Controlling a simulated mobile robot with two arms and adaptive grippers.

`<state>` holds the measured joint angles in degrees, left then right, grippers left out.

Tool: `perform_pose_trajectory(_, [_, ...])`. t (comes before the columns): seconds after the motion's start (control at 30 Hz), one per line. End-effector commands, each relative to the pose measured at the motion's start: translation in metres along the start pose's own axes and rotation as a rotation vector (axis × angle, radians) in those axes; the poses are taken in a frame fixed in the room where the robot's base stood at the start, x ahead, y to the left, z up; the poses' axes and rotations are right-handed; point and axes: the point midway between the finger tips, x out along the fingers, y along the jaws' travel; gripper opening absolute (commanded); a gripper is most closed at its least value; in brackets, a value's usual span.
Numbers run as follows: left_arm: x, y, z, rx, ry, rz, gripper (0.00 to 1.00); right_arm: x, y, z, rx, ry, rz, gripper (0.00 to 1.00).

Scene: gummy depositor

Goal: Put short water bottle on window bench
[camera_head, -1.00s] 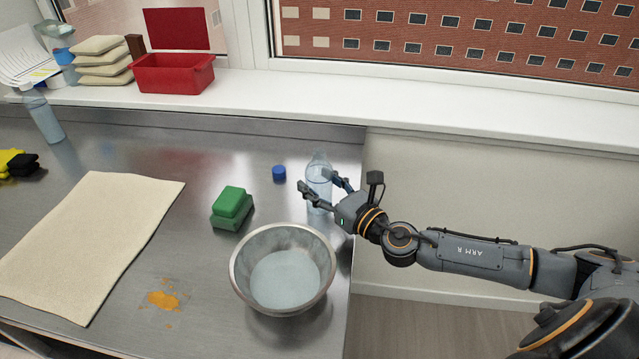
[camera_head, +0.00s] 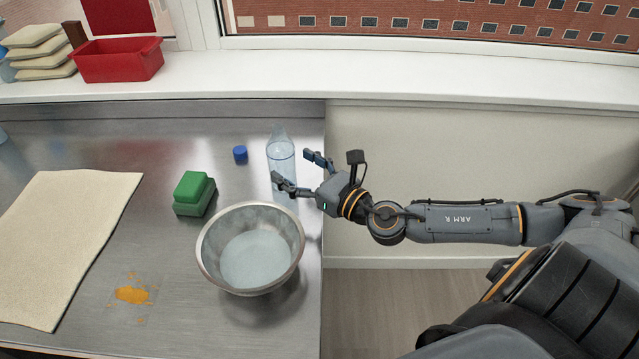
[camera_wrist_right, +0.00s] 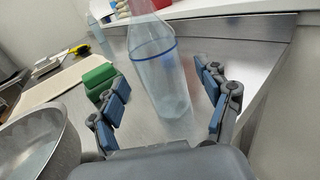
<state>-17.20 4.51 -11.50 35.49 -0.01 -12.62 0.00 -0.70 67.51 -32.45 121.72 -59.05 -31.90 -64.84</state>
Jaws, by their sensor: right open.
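A clear short water bottle (camera_head: 281,158) stands upright on the steel table near its right edge. It also shows in the right wrist view (camera_wrist_right: 158,75), ahead of and between the spread fingers. My right gripper (camera_head: 294,172) is open and empty beside the bottle, reaching in from the right; one finger overlaps the bottle's lower part in the head view. I cannot tell whether a finger touches it. The white window bench (camera_head: 420,78) runs along the wall behind the table. My left gripper is not in view.
A metal bowl (camera_head: 212,250) stands in front of the bottle. A green sponge block (camera_head: 194,192) and a blue cap (camera_head: 240,154) lie to its left. A red bin (camera_head: 118,62) and stacked beige cloths (camera_head: 38,52) occupy the bench's left end; its middle and right are clear.

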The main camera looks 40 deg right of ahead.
Motion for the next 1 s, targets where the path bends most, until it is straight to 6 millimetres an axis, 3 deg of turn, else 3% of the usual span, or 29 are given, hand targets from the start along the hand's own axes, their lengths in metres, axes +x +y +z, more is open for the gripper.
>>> perform_pose_trajectory(0.2, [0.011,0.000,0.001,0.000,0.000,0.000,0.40,-0.039,0.000,-0.004,-0.005,0.008,0.002,0.77])
perform_pose_trajectory(0.43, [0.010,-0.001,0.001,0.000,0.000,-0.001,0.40,-0.067,0.001,-0.001,-0.005,0.006,0.002,0.77])
perform_pose_trajectory(0.63, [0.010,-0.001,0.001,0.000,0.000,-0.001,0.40,-0.078,0.001,0.000,0.000,0.001,0.003,0.77])
perform_pose_trajectory(1.0, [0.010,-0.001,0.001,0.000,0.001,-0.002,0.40,-0.079,0.001,0.001,0.001,-0.002,0.003,0.77])
